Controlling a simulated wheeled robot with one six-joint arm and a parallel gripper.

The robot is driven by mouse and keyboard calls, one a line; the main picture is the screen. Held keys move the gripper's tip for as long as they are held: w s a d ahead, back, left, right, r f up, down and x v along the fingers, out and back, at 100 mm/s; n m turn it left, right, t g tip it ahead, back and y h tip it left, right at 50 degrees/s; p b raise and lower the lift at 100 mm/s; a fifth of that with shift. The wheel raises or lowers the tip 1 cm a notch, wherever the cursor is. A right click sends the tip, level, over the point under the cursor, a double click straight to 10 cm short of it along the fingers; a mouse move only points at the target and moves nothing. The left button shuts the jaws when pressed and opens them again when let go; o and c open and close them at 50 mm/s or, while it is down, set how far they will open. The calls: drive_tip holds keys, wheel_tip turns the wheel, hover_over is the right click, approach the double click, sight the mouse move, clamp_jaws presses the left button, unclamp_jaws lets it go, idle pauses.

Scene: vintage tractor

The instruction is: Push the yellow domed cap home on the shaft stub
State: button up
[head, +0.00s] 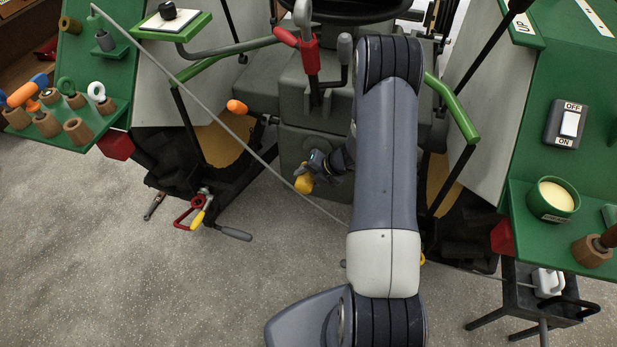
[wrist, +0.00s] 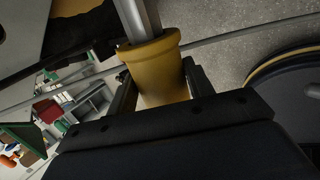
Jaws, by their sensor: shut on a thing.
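The yellow domed cap (wrist: 160,85) sits between the two fingers of my gripper (wrist: 158,92) in the wrist view, with its flared rim facing away from the palm. The grey metal shaft stub (wrist: 139,18) runs into the cap's open mouth. How deep the stub sits inside is hidden by the rim. In the head view the cap (head: 304,184) shows small at the tip of my gripper (head: 312,176), low in front of the tractor's grey housing (head: 310,143). The stub cannot be made out there.
A long thin grey rod (head: 250,150) slants down past the cap, and also crosses behind it in the wrist view. A red-and-yellow lever (head: 195,212) stands to the left. Green side panels (head: 575,95) flank the tractor.

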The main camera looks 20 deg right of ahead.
drive_tip(key=shift+w+d+p, duration=0.35)
drive_tip(key=shift+w, duration=0.05)
drive_tip(key=shift+w+d, duration=0.15)
drive_tip(key=shift+w, duration=0.1)
drive_tip(key=shift+w+d+p, duration=0.8)
drive_tip(key=shift+w+p, duration=0.15)
drive_tip(key=shift+w, duration=0.15)
drive_tip(key=o, duration=1.4)
drive_tip(key=v, duration=1)
drive_tip(key=shift+d+r, duration=0.2)
drive_tip(key=shift+r, duration=0.15)
drive_tip(key=shift+c, duration=0.4)
